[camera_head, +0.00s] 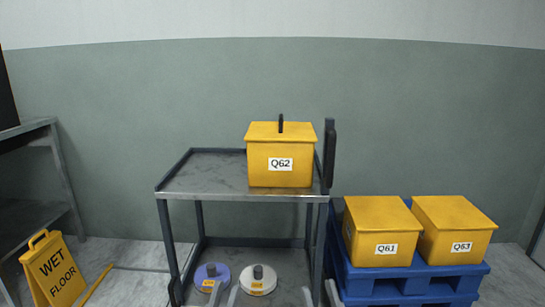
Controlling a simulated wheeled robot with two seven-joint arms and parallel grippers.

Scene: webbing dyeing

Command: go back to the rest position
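My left gripper (224,289) shows at the bottom edge, its two pale fingertips apart with nothing seen between them. The rest of both arms is out of view.
A grey cart (205,180) carries a yellow Q62 box (260,176) on top. Two spools, purple (203,272) and white (248,286), sit on its lower shelf. Yellow boxes Q61 (376,222) and Q63 (452,217) stand on a blue pallet (405,286). A wet-floor sign (50,288) is left.

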